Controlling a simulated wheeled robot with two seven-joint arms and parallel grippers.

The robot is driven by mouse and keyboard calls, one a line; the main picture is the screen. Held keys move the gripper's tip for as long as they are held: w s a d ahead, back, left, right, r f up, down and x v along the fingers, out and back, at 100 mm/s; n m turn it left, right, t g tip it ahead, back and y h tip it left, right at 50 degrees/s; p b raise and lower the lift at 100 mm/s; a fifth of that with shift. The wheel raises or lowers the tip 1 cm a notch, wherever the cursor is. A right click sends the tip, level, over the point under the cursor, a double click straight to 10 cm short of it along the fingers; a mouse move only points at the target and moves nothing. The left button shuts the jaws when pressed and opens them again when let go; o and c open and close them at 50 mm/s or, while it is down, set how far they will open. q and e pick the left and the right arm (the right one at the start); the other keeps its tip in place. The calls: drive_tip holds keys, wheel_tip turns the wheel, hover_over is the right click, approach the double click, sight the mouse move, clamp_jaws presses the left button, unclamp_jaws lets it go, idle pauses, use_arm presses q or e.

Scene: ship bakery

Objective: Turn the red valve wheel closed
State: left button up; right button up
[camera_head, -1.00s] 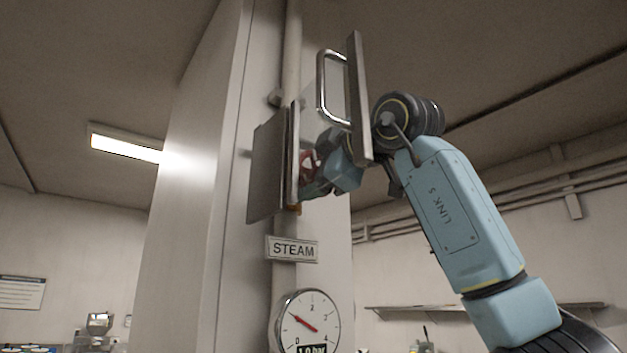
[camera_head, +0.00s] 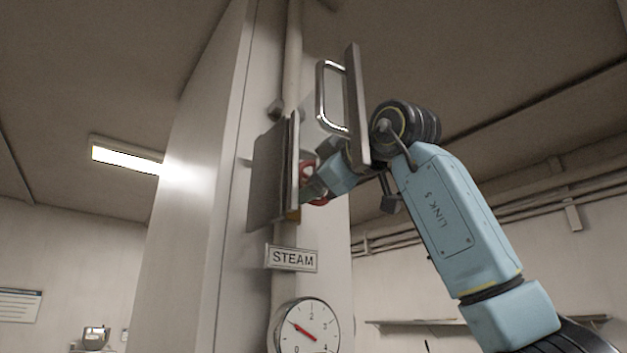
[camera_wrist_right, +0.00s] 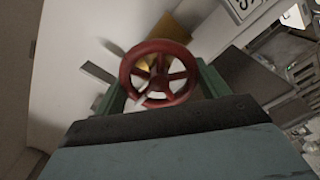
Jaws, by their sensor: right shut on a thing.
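The red valve wheel (camera_head: 307,169) sits between the open panels of a metal box on the pillar, partly hidden by my right gripper (camera_head: 315,186) in the head view. In the right wrist view the spoked wheel (camera_wrist_right: 158,80) shows nearly face-on. The green fingers of my right gripper (camera_wrist_right: 160,85) are on either side of its rim, shut on it. My left gripper is not in view.
A box door with a chrome handle (camera_head: 321,95) stands open close to my right wrist. A grey metal panel (camera_head: 267,175) is left of the wheel. Below are a STEAM sign (camera_head: 291,258) and a round gauge (camera_head: 306,330) with a red needle.

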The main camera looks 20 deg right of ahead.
drive_tip(key=o, duration=1)
drive_tip(key=shift+c, duration=0.2)
drive_tip(key=b+v, duration=0.4)
drive_tip(key=v, duration=0.9)
drive_tip(key=shift+s, duration=0.2)
